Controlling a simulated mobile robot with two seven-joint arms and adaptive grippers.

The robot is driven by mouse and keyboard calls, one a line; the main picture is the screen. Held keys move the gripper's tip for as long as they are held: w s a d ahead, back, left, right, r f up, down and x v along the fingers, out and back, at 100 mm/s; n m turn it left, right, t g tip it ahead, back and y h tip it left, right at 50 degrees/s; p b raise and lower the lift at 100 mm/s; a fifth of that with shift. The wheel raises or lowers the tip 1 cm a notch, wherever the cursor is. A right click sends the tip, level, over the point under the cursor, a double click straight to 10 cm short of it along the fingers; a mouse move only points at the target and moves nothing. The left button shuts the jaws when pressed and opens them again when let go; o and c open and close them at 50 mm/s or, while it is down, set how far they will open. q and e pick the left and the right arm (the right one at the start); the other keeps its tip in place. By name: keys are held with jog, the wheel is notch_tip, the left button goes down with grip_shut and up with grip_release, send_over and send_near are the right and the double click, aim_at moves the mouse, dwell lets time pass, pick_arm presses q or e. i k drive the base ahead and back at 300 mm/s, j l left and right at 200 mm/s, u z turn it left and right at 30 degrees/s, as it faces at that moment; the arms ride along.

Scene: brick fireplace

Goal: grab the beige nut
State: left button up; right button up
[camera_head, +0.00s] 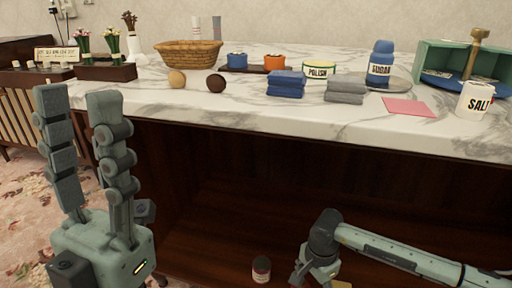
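The beige nut (177,79) lies on the marble top near its front edge, left of a dark brown nut (216,83). My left gripper (78,100) is raised at the left, in front of the counter, fingers pointing up. Its two fingers stand apart with nothing between them. It is to the left of the beige nut and nearer to me, not touching it. My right arm comes in at the lower right, and its gripper (318,272) hangs low in front of the cabinet, partly cut off by the bottom edge.
A wicker basket (189,54) stands behind the nuts. Folded blue cloths (286,84), grey cloths (346,89), a polish tin (320,73), a sugar jar (381,64) and a salt pot (475,99) stand to the right. A small jar (261,269) is below. Marble left of the beige nut is clear.

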aim_at(177, 79)
jog(key=k, duration=1.2)
